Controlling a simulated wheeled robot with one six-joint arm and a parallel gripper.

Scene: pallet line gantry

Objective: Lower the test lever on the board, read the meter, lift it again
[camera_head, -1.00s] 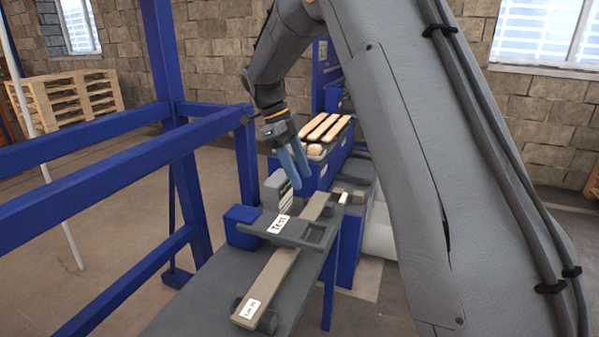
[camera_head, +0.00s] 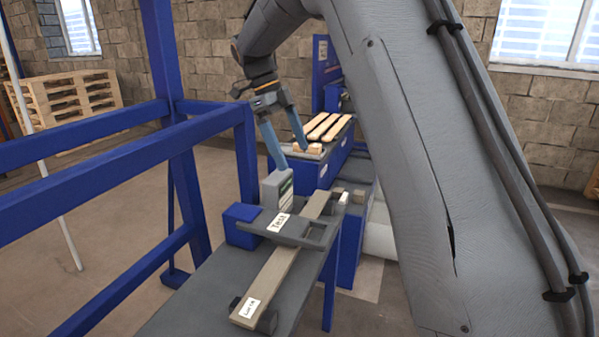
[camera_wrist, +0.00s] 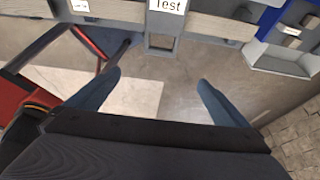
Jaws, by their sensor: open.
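A grey test lever (camera_head: 262,226), a frame-like part with a "Test" label, lies across a long wooden board (camera_head: 262,278) on the grey bench. Its label (camera_wrist: 166,5) also shows at the top edge in the wrist view. A grey meter box (camera_head: 276,190) stands just behind the lever; its reading is too small to make out. My gripper (camera_head: 292,159) is open and empty, above and behind the lever, with its left fingertip near the top of the meter in the picture. In the wrist view my gripper's fingers (camera_wrist: 158,80) are wide apart with only floor between them.
A blue post (camera_head: 245,155) and rails stand left of the bench. Behind the gripper, a blue stand (camera_head: 310,180) carries wooden slats (camera_head: 325,128) and small blocks. Pallets (camera_head: 65,98) are stacked by the far wall. A red structure (camera_wrist: 20,110) shows at left in the wrist view.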

